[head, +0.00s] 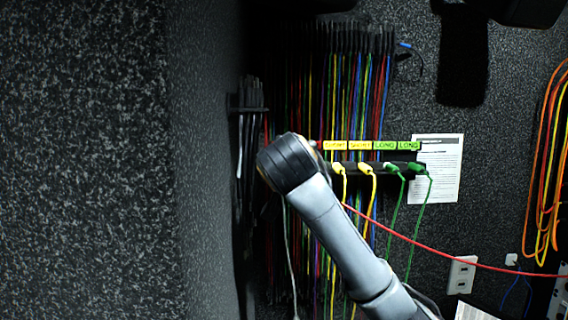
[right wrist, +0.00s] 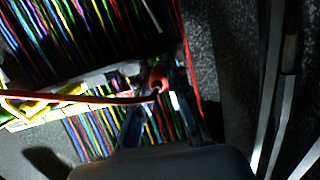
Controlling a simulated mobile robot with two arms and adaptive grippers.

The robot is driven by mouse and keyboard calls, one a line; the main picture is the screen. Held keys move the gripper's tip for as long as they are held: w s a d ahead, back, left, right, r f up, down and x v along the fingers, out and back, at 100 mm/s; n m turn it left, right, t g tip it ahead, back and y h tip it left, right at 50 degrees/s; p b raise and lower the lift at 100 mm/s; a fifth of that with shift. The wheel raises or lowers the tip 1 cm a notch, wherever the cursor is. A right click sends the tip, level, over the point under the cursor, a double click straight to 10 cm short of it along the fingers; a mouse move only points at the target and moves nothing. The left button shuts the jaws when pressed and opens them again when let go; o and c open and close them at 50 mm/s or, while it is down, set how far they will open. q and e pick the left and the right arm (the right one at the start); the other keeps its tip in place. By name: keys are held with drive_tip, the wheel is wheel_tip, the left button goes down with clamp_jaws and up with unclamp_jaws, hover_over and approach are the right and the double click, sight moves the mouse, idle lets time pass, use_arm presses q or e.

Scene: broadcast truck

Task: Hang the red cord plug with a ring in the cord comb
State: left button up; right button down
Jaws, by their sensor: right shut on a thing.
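In the right wrist view, my right gripper (right wrist: 158,97) is shut on the red plug (right wrist: 158,76). The plug shows between the fingertips; I cannot make out a ring on it. Its red cord (right wrist: 80,99) runs left, and in the head view the cord (head: 430,248) stretches right from behind my arm. In the head view my right arm hides its gripper and the plug. A dark comb-like bar (head: 379,168) on the wall holds two yellow plugs (head: 366,169) and two green plugs (head: 392,168). Its left end is behind my arm. My left gripper is out of view.
Yellow and green labels (head: 371,145) sit above the bar. Many coloured cords (head: 335,70) hang in a dense rack behind. Dark cords hang from a bracket (head: 250,109) at the left. A paper sheet (head: 447,165), a wall outlet (head: 462,274) and orange cords (head: 545,150) are to the right.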

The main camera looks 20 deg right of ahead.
drive_tip(key=shift+w, duration=0.1)
idle(0.6)
drive_tip(key=shift+c, duration=0.6)
unclamp_jaws()
idle(0.5)
drive_tip(key=shift+f+b+v, duration=0.15)
drive_tip(key=shift+b+v, duration=0.15)
drive_tip(key=shift+v, duration=0.45)
drive_tip(key=shift+f+b+v, duration=0.15)
drive_tip(key=shift+b+v, duration=0.1)
drive_tip(key=shift+v, duration=0.5)
